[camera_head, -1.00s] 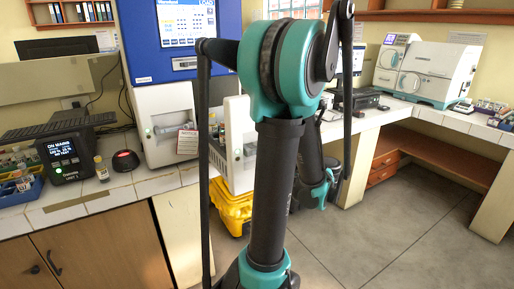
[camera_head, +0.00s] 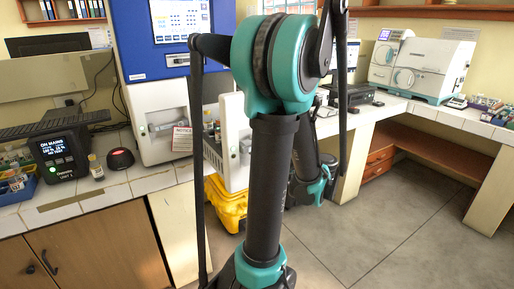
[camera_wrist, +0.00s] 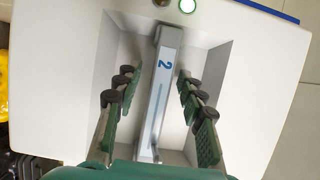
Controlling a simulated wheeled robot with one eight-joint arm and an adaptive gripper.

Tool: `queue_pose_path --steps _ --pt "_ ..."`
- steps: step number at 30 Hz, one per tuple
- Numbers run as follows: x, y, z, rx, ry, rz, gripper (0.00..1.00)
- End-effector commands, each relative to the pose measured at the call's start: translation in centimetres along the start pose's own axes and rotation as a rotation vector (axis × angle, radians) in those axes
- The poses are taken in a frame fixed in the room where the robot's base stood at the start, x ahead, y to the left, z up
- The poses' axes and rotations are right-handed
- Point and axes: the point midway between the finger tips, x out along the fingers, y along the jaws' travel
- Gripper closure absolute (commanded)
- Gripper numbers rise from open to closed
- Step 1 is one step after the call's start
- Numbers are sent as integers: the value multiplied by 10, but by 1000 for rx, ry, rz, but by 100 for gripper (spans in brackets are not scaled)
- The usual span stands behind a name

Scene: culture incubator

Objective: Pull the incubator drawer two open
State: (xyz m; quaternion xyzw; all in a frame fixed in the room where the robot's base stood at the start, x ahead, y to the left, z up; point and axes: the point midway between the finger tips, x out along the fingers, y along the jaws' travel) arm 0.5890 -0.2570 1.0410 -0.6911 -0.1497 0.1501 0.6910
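The white front of drawer two (camera_wrist: 230,90) fills most of the wrist view. Its upright bar handle (camera_wrist: 163,85), marked with a blue 2, sits in a square recess. My gripper (camera_wrist: 160,80) is open, with one green finger on each side of the handle. Both fingers reach into the recess, and gaps show between them and the bar. In the head view the white-and-blue incubator (camera_head: 168,95) stands on the counter, and a white drawer front (camera_head: 234,150) shows to its right, partly behind my arm. My gripper is hidden there.
A yellow bin (camera_head: 226,205) is on the floor below the drawer front. A black display unit (camera_head: 57,150), a small bottle (camera_head: 96,168) and a red-topped device (camera_head: 120,159) stand on the left counter (camera_head: 95,203). The floor (camera_head: 370,235) at right is clear.

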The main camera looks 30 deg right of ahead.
Motion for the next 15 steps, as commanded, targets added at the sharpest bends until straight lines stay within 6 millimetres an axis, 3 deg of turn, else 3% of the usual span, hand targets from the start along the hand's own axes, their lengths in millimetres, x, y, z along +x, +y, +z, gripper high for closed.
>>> queue_pose_path --steps 5,15 --pt "-12 0 -1 0 4 0 60" --pt "-66 0 -1 0 6 0 60"
